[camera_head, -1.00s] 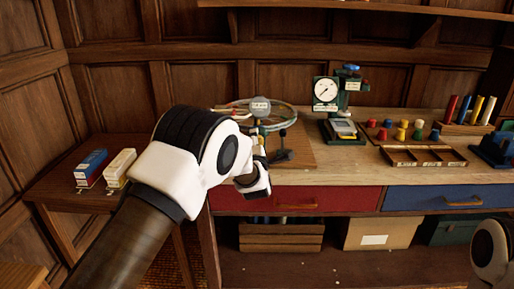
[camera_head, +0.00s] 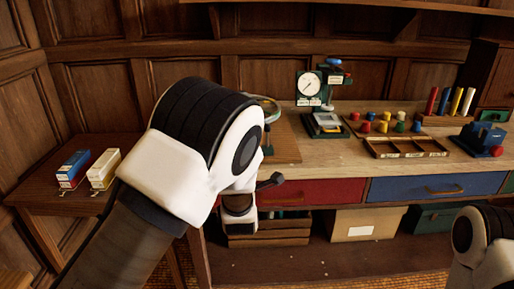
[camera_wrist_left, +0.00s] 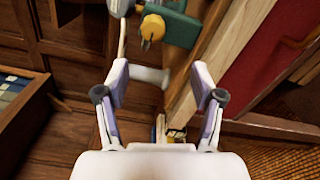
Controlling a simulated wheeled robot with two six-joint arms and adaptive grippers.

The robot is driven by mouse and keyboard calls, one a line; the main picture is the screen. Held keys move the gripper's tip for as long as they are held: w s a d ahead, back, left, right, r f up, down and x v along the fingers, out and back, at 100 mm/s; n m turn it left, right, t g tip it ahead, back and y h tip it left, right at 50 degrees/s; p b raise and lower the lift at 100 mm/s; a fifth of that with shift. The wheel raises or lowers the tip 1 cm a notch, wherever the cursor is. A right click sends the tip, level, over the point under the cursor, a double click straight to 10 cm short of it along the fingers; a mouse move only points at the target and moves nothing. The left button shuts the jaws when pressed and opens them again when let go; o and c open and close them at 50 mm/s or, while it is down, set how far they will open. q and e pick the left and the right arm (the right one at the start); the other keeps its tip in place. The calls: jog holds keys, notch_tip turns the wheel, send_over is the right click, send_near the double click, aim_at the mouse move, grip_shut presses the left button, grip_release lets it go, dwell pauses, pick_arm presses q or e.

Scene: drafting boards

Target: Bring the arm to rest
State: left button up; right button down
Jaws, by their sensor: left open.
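My left arm comes in from the left in the head view and covers the left end of the workbench (camera_head: 340,150). Its wrist bends down in front of the bench's left end. The fingers are mostly hidden there behind my own arm. In the left wrist view my left gripper (camera_wrist_left: 161,85) is open, its two pale fingers wide apart with nothing held between them. Beyond them show the bench's wooden edge (camera_wrist_left: 208,55) and a yellow-orange part (camera_wrist_left: 153,27) beside a green block (camera_wrist_left: 182,28). Part of my right arm shows at the lower right of the head view; its gripper is out of frame.
A side table (camera_head: 40,187) at the left holds a blue box (camera_head: 73,168) and a white box (camera_head: 103,168). On the bench stand a dial gauge (camera_head: 309,86), coloured pegs, a wooden tray (camera_head: 405,155) and a blue device (camera_head: 480,138). A red drawer (camera_head: 315,190) and a blue drawer (camera_head: 425,187) are shut.

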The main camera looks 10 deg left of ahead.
pick_arm(q)
jog(key=s+a+f+m+g+p, duration=0.1)
jog(key=s+a+f+g, duration=0.2)
jog(key=s+f, duration=0.45)
jog(key=s+a+f+m+g+h+p, duration=0.1)
jog(key=s+a+f+m+g, duration=0.2)
jog(key=f, duration=0.7)
jog(key=s+a+f+g+p, duration=0.1)
jog(key=s+a+f+g, duration=0.1)
jog(key=s+f, duration=0.6)
jog(key=s+d+f+m+g+h, duration=0.1)
jog(key=s+f+m+g, duration=0.1)
jog(key=s+m, duration=0.4)
jog(key=s+d+f+m+g+h, duration=0.1)
jog(key=s+f+m+g, duration=0.1)
jog(key=s+m+g, duration=0.2)
jog(key=s+d+f+m+g+h, duration=0.1)
jog(key=s+f+m+g+h, duration=0.1)
jog(key=s+m, duration=0.7)
jog(key=s+g, duration=0.1)
jog(key=s, duration=0.5)
jog(key=shift+s+d+f+m, duration=0.15)
jog(key=shift+s+f+m, duration=0.15)
jog(key=shift+f+m, duration=0.1)
